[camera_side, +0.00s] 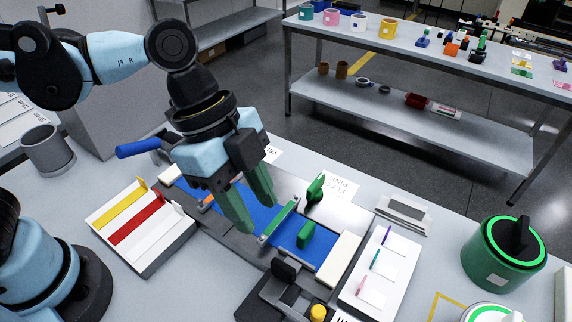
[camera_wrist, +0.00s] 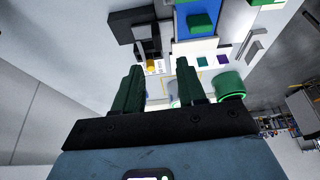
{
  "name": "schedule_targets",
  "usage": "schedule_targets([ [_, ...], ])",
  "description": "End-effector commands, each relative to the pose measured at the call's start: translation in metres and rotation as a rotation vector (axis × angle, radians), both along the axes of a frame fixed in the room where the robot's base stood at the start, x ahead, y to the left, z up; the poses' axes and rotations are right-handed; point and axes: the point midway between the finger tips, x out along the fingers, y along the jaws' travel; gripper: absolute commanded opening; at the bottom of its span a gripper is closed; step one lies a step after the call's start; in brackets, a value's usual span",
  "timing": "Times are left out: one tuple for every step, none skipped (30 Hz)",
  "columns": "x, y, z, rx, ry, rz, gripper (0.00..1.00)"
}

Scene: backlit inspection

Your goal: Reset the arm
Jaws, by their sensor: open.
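My gripper (camera_side: 249,207) is in the air above the workbench in the side view, its two green fingers pointing down and apart with nothing seen between them. It also shows in the wrist view (camera_wrist: 158,80), where the fingers are spread and empty. My arm reaches in from the upper left. Below and beside the fingers lies a blue strip (camera_side: 262,252) with a green block (camera_side: 306,235) on it. The block also shows in the wrist view (camera_wrist: 201,22), beyond the fingers.
A tray (camera_side: 141,232) with yellow, red and white strips stands left. A grey mug (camera_side: 48,150) is at the far left.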

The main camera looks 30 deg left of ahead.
Motion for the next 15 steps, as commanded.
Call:
schedule_targets([
  [0.005, 0.009, -0.001, 0.002, -0.004, 0.06, 0.4],
  [0.009, 0.017, -0.001, 0.003, -0.008, 0.113, 0.4],
  [0.016, 0.03, -0.002, 0.003, -0.015, 0.203, 0.4],
  [0.021, 0.042, -0.003, 0.002, -0.022, 0.284, 0.4],
  [0.027, 0.055, -0.004, 0.001, -0.029, 0.376, 0.4],
  [0.035, 0.075, -0.006, -0.005, -0.041, 0.507, 0.4],
  [0.04, 0.09, -0.007, -0.012, -0.051, 0.609, 0.4],
  [0.044, 0.105, -0.008, -0.021, -0.062, 0.709, 0.4],
  [0.049, 0.125, -0.009, -0.034, -0.076, 0.84, 0.4],
  [0.051, 0.139, -0.011, -0.046, -0.088, 0.932, 0.4],
  [0.053, 0.152, -0.012, -0.06, -0.099, 1.021, 0.4],
  [0.054, 0.169, -0.013, -0.078, -0.114, 1.128, 0.4],
  [0.055, 0.181, -0.014, -0.091, -0.125, 1.202, 0.4],
  [0.055, 0.191, -0.015, -0.106, -0.135, 1.268, 0.4],
  [0.055, 0.203, -0.016, -0.123, -0.148, 1.343, 0.4],
])
